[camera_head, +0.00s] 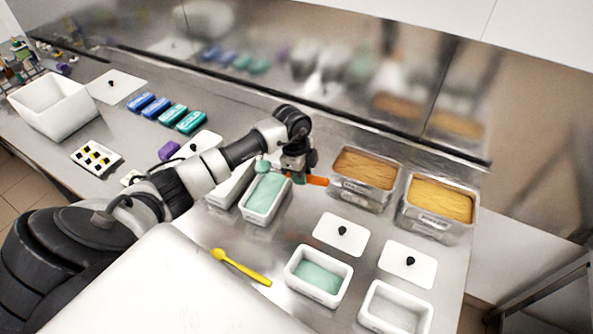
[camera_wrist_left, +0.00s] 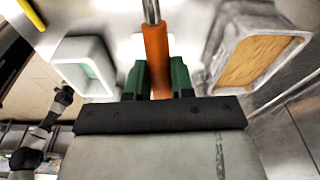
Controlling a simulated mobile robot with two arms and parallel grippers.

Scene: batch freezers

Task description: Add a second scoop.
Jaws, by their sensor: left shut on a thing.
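My left gripper (camera_head: 297,174) is shut on the orange handle (camera_head: 317,181) of a scoop, which also shows between the green fingers in the left wrist view (camera_wrist_left: 157,60). The scoop's head (camera_head: 262,167) looks mint green and is over the far end of a long white tub of mint ice cream (camera_head: 265,195); whether it touches the ice cream I cannot tell. A small white container (camera_head: 292,272) at the front holds mint ice cream (camera_head: 318,276). Another small white container (camera_head: 368,310) to its right looks empty. My right gripper is not in view.
Metal pans of brown (camera_head: 365,168) and yellow ice cream (camera_head: 440,198) stand right of the gripper. White lids with black knobs (camera_head: 341,233) (camera_head: 408,264) lie in front of them. A yellow spatula (camera_head: 240,266) lies near the front. A large white bin (camera_head: 52,105) stands far left.

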